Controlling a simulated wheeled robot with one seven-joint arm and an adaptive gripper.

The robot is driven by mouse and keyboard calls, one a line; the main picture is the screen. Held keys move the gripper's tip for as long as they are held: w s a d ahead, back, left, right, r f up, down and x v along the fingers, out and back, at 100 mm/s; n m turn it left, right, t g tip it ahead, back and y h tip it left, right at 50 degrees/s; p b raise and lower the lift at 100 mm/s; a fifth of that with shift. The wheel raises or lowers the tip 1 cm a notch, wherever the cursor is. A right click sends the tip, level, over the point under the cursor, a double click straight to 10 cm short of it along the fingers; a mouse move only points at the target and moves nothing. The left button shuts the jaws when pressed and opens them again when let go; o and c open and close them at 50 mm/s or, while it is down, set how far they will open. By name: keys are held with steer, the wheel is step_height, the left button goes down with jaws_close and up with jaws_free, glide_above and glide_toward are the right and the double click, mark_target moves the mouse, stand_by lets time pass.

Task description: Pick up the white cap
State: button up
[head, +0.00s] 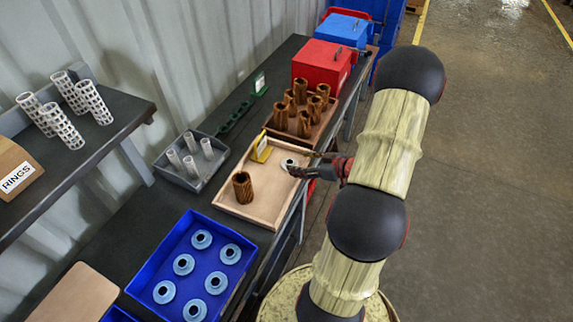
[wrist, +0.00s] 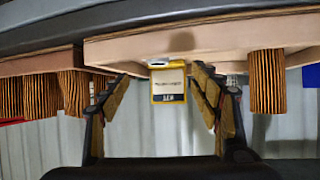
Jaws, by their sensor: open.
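The white cap (head: 289,163) lies on the light wooden tray (head: 232,203), near its right side, and is partly hidden by my gripper in the head view. My gripper (head: 301,164) is at the tray's right edge, its fingers reaching in beside the cap. In the wrist view, which looks upside down, my gripper (wrist: 160,82) is open, with its two fingers apart. A small pale sliver of the cap (wrist: 158,62) shows between them, mostly hidden by the yellow card or seen edge-on. I cannot tell whether a finger touches it.
The yellow card (head: 261,150) stands just behind the cap. A brown pleated filter (head: 242,187) stands on the same tray. Several more filters (head: 303,105) stand in a wooden tray behind. A blue crate (head: 237,227) with pale blue rings is in front; a grey bin (head: 176,180) is left.

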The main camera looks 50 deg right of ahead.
mark_target(291, 162)
steer(key=b+x, duration=0.1)
steer(key=x, duration=0.1)
steer(key=b+x, duration=0.1)
steer(key=x, duration=0.1)
steer(key=shift+s+d+f, duration=0.1)
steer(key=shift+f, duration=0.3)
steer(key=shift+w+f, duration=0.15)
steer(key=shift+w, duration=0.25)
steer(key=c, duration=0.8)
